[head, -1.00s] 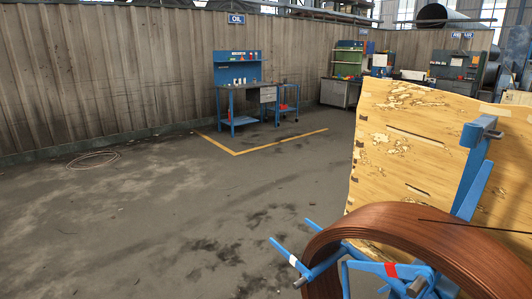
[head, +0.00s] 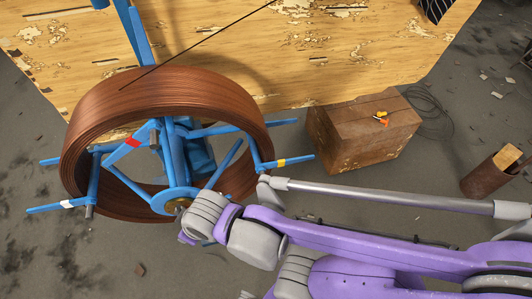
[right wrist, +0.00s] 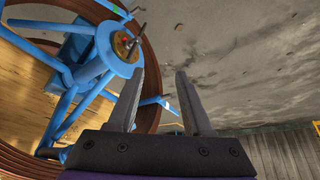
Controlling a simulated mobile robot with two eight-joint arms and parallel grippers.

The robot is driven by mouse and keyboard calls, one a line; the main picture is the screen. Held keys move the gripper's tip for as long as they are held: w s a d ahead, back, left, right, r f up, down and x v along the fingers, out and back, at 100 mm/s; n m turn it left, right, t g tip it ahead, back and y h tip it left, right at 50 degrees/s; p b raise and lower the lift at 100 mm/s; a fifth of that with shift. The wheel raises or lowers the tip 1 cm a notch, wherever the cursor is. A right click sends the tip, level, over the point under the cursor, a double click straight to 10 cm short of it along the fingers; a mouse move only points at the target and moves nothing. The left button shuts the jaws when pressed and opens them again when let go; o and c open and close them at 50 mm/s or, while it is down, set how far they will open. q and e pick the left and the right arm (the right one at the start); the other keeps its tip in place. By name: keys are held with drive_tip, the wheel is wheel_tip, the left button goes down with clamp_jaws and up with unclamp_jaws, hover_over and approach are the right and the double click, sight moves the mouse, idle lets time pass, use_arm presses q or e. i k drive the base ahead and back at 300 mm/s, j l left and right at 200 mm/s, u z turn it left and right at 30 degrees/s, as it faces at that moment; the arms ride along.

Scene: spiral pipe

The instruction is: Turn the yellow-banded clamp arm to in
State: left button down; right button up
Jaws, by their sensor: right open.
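In the head view, the yellow-banded clamp arm (head: 281,162) is a blue bar at the right side of the blue spool hub (head: 172,200). It points outward to the right, past the brown pipe coil (head: 88,110). My right arm comes in from the right, its purple link just below the yellow band. My right gripper (right wrist: 160,71) is open and empty in the right wrist view, its two grey fingers apart near the hub and coil. I cannot make out the yellow band there. My left gripper is not in view.
Other clamp arms carry red (head: 133,141) and white (head: 67,204) bands. A worn wooden panel (head: 290,60) stands behind the coil. A rusty box (head: 365,140) with small orange items sits right of it. A brown open container (head: 497,170) stands farther right.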

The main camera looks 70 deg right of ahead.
sight(281, 163)
drive_tip(key=z, duration=2.55)
drive_tip(key=u, duration=0.7)
drive_tip(key=i+l+u, duration=0.1)
drive_tip(key=u, duration=0.35)
drive_tip(key=l+u, duration=0.3)
drive_tip(key=u, duration=0.15)
drive_tip(key=l+u, duration=0.2)
drive_tip(key=u, duration=0.25)
drive_tip(key=l+u, duration=0.35)
drive_tip(key=l, duration=0.15)
drive_tip(key=k+l+u, duration=0.2)
drive_tip(key=l+u, duration=0.2)
drive_tip(key=k+l+u, duration=0.1)
drive_tip(key=l, duration=0.25)
drive_tip(key=k+l+u, duration=0.15)
drive_tip(key=l, duration=0.2)
drive_tip(key=k+l+u, duration=0.1)
drive_tip(key=l, duration=0.25)
drive_tip(key=k+l, duration=0.35)
drive_tip(key=l, duration=0.15)
drive_tip(key=k+l, duration=0.3)
drive_tip(key=l, duration=0.25)
drive_tip(key=k+l+u, duration=0.1)
drive_tip(key=k+l, duration=0.25)
drive_tip(key=l, duration=0.15)
